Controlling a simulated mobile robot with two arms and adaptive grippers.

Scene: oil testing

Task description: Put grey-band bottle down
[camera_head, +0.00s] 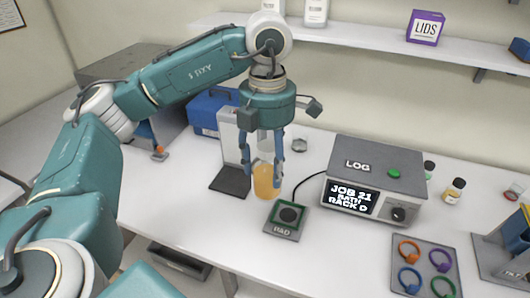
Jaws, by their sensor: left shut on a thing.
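My left gripper (263,163) comes down from above and is shut on a bottle (264,182) with amber liquid in its lower part. The bottle is upright, with one finger on each side, and its upper part is partly hidden by the gripper. I cannot clearly make out its grey band. The bottle shows just behind and left of the dark PAD block (281,232). I cannot tell whether its base touches the table. My right gripper is out of view.
A LOG box (375,165) with a screen reading "JOB 21 BATH RACK D" stands to the right. A tray of coloured rings (424,265) lies at front right. A stand with a dark base (230,182) is just left.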

